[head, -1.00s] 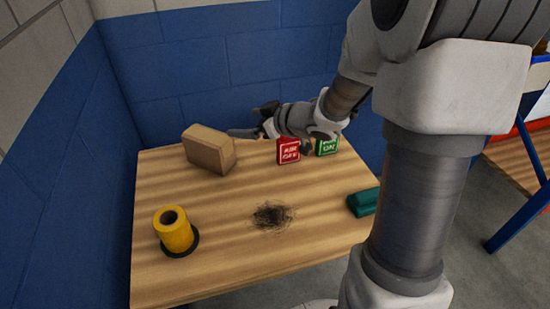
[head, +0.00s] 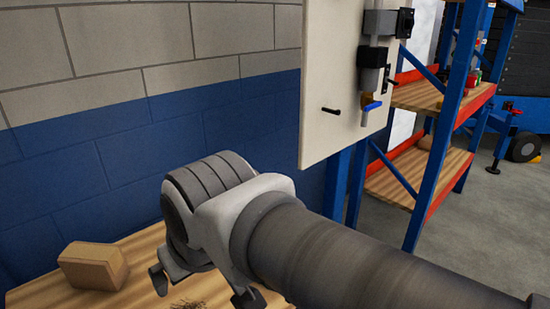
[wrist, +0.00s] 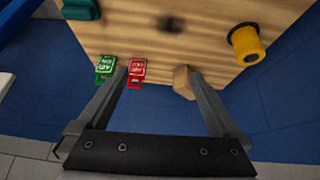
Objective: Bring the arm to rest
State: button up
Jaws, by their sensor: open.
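My arm (head: 350,250) reaches across the lower right of the head view. Its end is over the wooden table (head: 140,245). My gripper shows open in the wrist view (wrist: 158,76), with two dark fingers spread wide and nothing held between them. In the head view it is mostly hidden behind my wrist. The wrist view looks down on the table, with the green sign (wrist: 105,67), red sign (wrist: 137,69) and cardboard box (wrist: 182,82) appearing near the fingertips. I cannot tell how far apart they are in depth.
The box also shows in the head view (head: 92,265). The wrist view shows a yellow roll (wrist: 246,44), a teal object (wrist: 81,8) and a dark smudge (wrist: 170,23). A pale panel (head: 335,90) with switches and a blue-handled valve stands behind. Blue-framed shelves (head: 425,180) stand right.

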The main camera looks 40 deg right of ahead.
notch_tip(320, 180, up, 15)
jog(key=p, duration=1.6)
jog(key=shift+a+g, duration=0.3)
